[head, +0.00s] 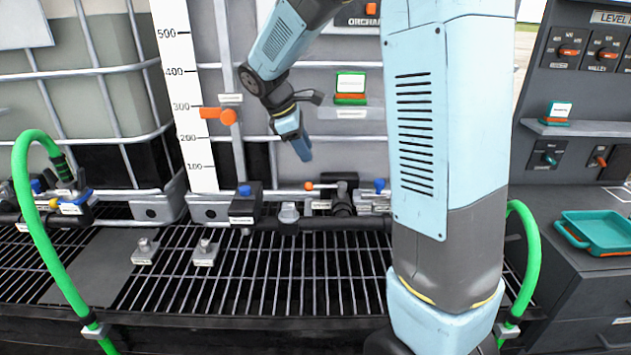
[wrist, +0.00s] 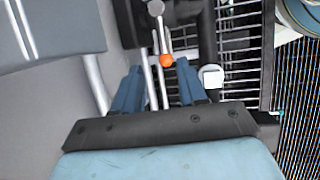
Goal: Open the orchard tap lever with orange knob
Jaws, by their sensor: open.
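The orchard tap lever ends in a small orange knob (head: 309,186), low in front of the tank that bears the partly hidden orchard sign (head: 362,21). In the wrist view the knob (wrist: 166,61) shows at the end of a pale metal lever (wrist: 161,32), between the fingertips in the picture. My gripper (head: 303,150) points down above the knob in the head view, apart from it there. Its two blue fingers (wrist: 159,72) are open and empty in the wrist view. The fingers' depth relative to the knob is hard to judge.
A metal grating (head: 260,265) lies below. An orange level marker (head: 228,116) is on the white scale. Green hoses (head: 40,240) stand at both sides. A teal tray (head: 603,230) rests on the right cabinet.

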